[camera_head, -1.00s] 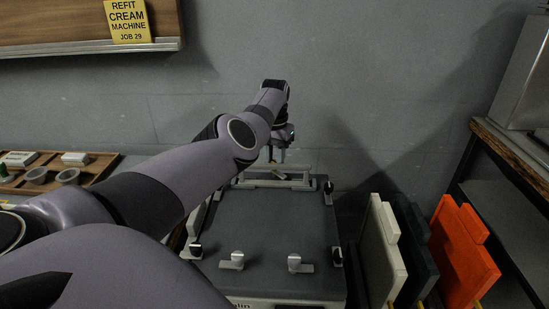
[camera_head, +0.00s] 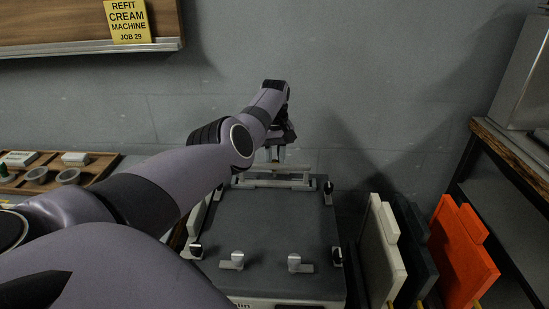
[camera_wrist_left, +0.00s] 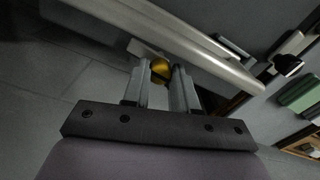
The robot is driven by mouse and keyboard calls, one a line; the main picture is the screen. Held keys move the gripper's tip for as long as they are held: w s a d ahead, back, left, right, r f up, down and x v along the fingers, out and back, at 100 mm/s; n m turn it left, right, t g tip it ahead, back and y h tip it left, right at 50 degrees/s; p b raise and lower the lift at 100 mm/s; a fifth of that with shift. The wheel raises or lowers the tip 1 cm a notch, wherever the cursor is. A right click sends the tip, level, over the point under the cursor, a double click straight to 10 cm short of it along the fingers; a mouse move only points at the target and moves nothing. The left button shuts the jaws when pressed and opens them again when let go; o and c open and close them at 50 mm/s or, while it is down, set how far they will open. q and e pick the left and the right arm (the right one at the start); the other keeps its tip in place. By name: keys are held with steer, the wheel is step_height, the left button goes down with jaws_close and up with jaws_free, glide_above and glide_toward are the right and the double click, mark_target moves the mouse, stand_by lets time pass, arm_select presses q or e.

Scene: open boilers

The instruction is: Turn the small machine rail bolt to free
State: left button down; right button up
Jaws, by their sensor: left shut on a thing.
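The small machine (camera_head: 275,228) stands in the middle of the head view, with a dark flat top and light knobs along its front. A pale rail (camera_head: 272,183) runs along its back edge. My left gripper (camera_head: 275,155) reaches over to this rail, its fingers pointing down. In the left wrist view my gripper (camera_wrist_left: 161,88) is shut on a small part with a round brass-coloured face, the rail bolt (camera_wrist_left: 160,68), between the two fingertips. The bolt sits beside the pale rail (camera_wrist_left: 185,42). In the head view the bolt is hidden. My right gripper is not in view.
A wooden tray (camera_head: 105,164) with small cups lies at the left. White, dark and orange boards (camera_head: 462,255) stand upright at the right of the machine. A grey wall is close behind it. A wood-topped bench (camera_head: 515,155) is at the far right.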

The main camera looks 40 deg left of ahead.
mark_target(274, 161)
arm_select(q)
steer(key=shift+r+n, duration=0.1)
steer(key=shift+n, duration=0.4)
steer(key=shift+a, duration=0.1)
steer(key=c, duration=0.9)
jaws_free()
steer(key=shift+r+p, duration=0.3)
steer(key=shift+r, duration=3.25)
